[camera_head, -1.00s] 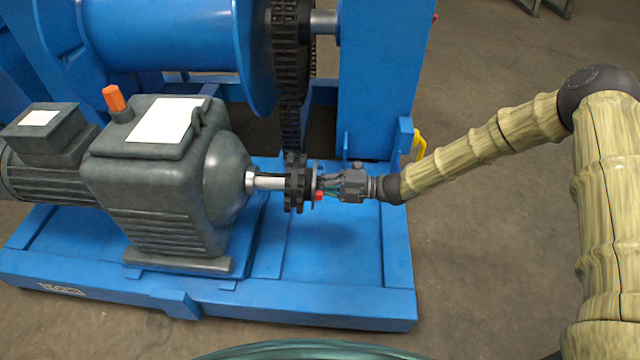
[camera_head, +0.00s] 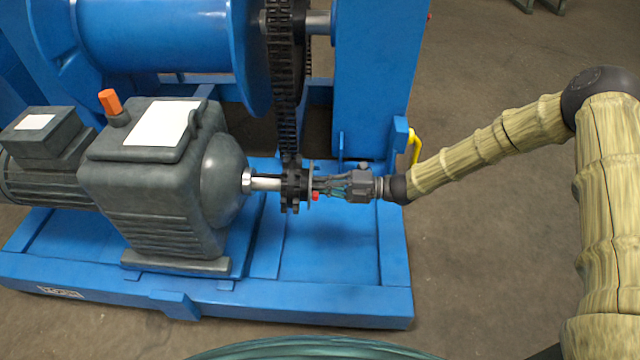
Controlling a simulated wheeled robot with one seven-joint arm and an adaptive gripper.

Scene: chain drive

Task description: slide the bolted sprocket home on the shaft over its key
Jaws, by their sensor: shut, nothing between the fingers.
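The dark toothed sprocket (camera_head: 290,190) sits upright around the silver shaft (camera_head: 266,184), which comes out of the grey gearbox (camera_head: 150,180). A length of bare shaft shows between the gearbox and the sprocket. A thin disc and a small red part (camera_head: 315,196) show on the sprocket's right side. My gripper (camera_head: 326,186) is shut and points left at the sprocket's right face, close to it. I cannot tell whether the fingertips touch it. The key and the bolts are too small or hidden to make out.
A dark chain (camera_head: 287,120) runs from the sprocket up to a large wheel beside the blue drum (camera_head: 160,35). A blue upright (camera_head: 372,80) and yellow handle (camera_head: 415,145) stand behind my gripper. The blue base (camera_head: 335,260) is clear in front.

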